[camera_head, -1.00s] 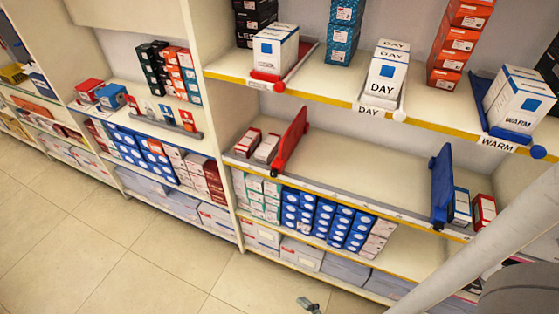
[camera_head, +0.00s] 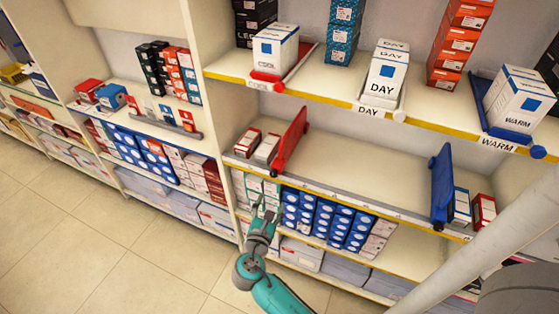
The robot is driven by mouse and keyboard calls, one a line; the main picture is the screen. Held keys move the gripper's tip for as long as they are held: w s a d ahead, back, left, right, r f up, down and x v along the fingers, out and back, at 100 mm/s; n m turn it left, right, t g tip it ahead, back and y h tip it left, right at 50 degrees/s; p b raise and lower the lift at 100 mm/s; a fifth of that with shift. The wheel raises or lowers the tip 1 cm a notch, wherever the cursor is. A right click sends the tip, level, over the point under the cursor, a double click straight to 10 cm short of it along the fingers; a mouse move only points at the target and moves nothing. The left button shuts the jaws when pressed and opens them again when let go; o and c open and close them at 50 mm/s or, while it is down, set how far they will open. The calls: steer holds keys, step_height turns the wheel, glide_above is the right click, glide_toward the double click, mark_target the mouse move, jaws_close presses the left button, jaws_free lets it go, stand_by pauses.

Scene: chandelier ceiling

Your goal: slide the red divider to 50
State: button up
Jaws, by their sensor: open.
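The red divider (camera_head: 290,141) stands upright on the middle shelf, toward its left end, just right of two small red-and-white boxes (camera_head: 257,146). A grey rail with small markings (camera_head: 330,195) runs along that shelf's front edge; its numbers are too small to read. My gripper (camera_head: 263,208) is open and empty, below and in front of the rail, left of and lower than the red divider and apart from it. It covers part of the boxes on the lower shelf.
A blue divider (camera_head: 440,186) stands toward the right end of the same shelf, with boxes (camera_head: 484,211) to its right. The shelf between the dividers is clear. The upper shelf (camera_head: 330,85) overhangs with COOL, DAY and WARM boxes. A pale pole crosses the lower right.

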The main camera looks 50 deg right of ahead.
mark_target(280, 160)
steer(key=w+d+r+g+h, duration=0.2)
steer(key=w+r+h, duration=0.15)
steer(key=r, duration=0.35)
steer(key=x, duration=0.7)
steer(key=f+x, duration=0.1)
steer(key=x, duration=0.2)
steer(key=shift+d, duration=0.25)
jaws_close()
